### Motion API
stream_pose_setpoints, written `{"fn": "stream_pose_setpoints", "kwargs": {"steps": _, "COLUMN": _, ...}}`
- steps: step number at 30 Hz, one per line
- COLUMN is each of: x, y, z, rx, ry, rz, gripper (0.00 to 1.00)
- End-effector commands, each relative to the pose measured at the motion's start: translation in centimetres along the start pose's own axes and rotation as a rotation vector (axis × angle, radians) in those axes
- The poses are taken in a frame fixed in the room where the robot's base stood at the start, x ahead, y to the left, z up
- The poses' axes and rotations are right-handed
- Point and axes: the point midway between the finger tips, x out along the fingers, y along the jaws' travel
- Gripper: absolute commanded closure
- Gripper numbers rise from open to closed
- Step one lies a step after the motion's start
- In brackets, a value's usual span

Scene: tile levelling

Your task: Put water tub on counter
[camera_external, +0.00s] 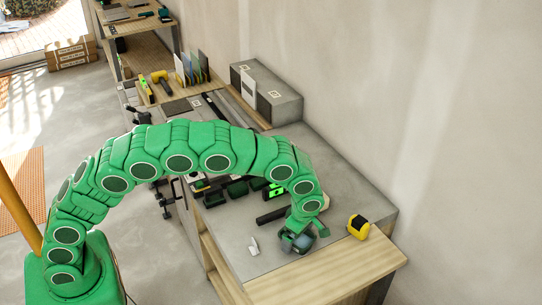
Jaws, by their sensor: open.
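My green arm arches over the counter (276,265), and my gripper (299,243) points down at its front part. The gripper is open. A small rounded blue-grey thing (303,244) sits at the fingertips on or just above the counter, partly hidden by the gripper. It may be the water tub, but it is too small and covered to be sure. I cannot tell whether the fingers touch it. No other thing is clearly a water tub.
A yellow and black tape measure (358,226) stands right of my gripper at the wooden edge. A small white piece (254,246) lies to the left. Dark green bins (238,187) and a black bar (272,215) lie behind.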

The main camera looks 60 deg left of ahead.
Motion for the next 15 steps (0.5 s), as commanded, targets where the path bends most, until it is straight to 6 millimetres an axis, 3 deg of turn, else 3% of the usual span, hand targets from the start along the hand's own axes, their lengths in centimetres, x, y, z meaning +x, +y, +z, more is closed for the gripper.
{"fn": "stream_pose_setpoints", "kwargs": {"steps": 15, "x": 0.45, "y": 0.02, "z": 0.04, "rx": -0.001, "ry": -0.001, "rz": 0.000, "gripper": 0.00}}
